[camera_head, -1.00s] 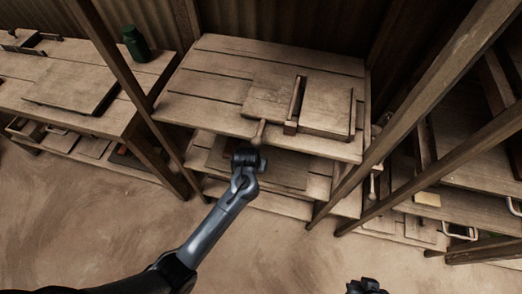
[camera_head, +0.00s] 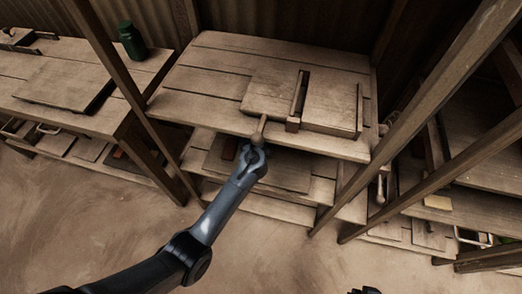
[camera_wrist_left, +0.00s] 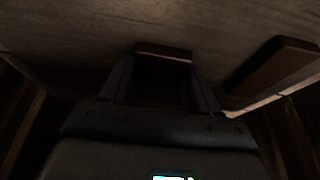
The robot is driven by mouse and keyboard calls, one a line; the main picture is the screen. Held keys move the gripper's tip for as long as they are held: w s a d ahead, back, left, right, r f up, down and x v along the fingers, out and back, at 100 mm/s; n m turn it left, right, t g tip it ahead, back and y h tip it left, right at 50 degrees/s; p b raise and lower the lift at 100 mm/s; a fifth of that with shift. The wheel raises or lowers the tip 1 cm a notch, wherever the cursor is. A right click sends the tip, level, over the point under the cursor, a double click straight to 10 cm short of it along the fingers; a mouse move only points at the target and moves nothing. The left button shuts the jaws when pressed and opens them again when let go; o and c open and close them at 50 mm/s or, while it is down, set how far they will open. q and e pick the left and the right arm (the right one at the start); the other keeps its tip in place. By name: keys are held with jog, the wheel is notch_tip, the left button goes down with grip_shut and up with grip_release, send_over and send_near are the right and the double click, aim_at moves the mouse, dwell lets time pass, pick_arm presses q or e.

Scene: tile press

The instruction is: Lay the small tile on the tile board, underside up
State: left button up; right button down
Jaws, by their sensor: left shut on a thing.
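My left gripper (camera_head: 254,152) reaches in at the front edge of the middle table, just under its top and over the lower shelf. In the left wrist view the left gripper (camera_wrist_left: 160,80) is shut on a small brown tile (camera_wrist_left: 163,49), of which only the far edge shows. The rest is dark between the fingers, and which face is up cannot be told. A flat dark board (camera_head: 288,173) lies on the lower shelf beside the gripper. My right gripper (camera_head: 366,291) barely shows at the bottom edge, its jaws unclear.
A reddish-brown piece (camera_head: 230,148) shows left of the gripper; a reddish bar (camera_wrist_left: 278,66) is right of the fingers in the wrist view. The wooden press (camera_head: 330,103) with its handle (camera_head: 260,128) sits above. A green canister (camera_head: 132,41) stands left. Slanted posts (camera_head: 420,115) frame the right.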

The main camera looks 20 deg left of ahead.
pick_arm(q)
jog(key=o, duration=1.2)
jog(key=shift+f, duration=0.15)
